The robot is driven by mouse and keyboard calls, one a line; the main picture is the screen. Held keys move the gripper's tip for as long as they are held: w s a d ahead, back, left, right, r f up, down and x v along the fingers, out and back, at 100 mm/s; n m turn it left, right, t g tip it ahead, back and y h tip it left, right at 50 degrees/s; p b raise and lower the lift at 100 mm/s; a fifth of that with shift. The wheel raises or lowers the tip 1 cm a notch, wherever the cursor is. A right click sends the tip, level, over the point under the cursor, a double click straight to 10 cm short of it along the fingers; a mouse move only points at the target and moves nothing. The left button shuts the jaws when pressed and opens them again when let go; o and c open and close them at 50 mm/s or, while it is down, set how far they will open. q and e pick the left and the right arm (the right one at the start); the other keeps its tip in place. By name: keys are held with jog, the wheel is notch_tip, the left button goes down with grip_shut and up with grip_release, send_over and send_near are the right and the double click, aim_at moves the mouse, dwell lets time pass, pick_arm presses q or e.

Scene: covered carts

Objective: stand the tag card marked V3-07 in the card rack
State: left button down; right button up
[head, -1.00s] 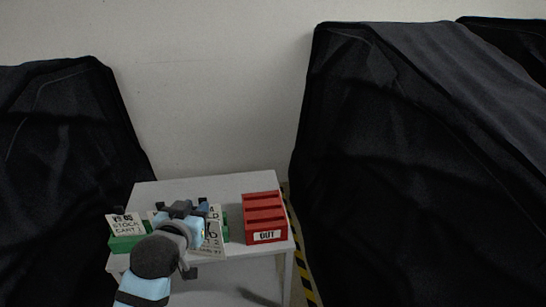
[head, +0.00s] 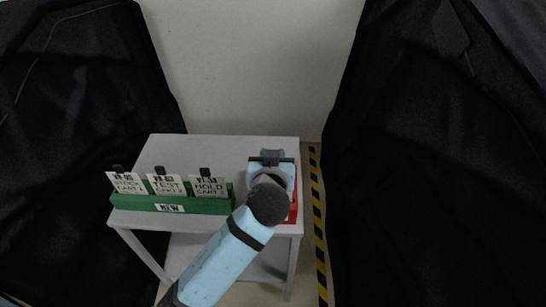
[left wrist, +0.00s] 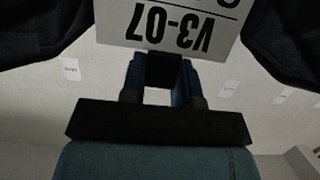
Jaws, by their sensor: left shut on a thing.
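My left gripper (head: 271,157) is shut on the white tag card marked V3-07 (left wrist: 180,22). In the left wrist view the card shows upside down, beyond the gripper fingers (left wrist: 160,80); its far part is cut off by the picture edge. In the head view my left arm hides the card. The gripper is over the right side of the table, in front of the red rack (head: 293,208), which is mostly hidden. A green rack (head: 215,206) labelled NEW stands at the left with a stock card (head: 127,184), a test card (head: 167,186) and a hold card (head: 209,188) upright in it.
The racks stand on a small grey table (head: 220,147). Black covered carts stand at the left (head: 80,120) and right (head: 440,150). Yellow-black floor tape (head: 320,240) runs along the table's right side. The table behind the green rack is clear.

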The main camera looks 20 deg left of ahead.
pick_arm(q)
jog(key=w+f+b, duration=0.3)
jog(key=f+b, duration=0.4)
jog(key=f, duration=0.2)
jog(key=shift+w+a+f, duration=0.35)
jog(key=shift+w+a, duration=0.05)
jog(key=shift+a, duration=0.05)
dwell(0.6)
jog(key=shift+f+b, duration=0.2)
jog(key=shift+b, duration=0.2)
jog(key=shift+f+b, duration=0.6)
jog(key=shift+f, duration=0.3)
jog(key=c, duration=0.8)
grip_release()
jog(key=shift+r, duration=0.1)
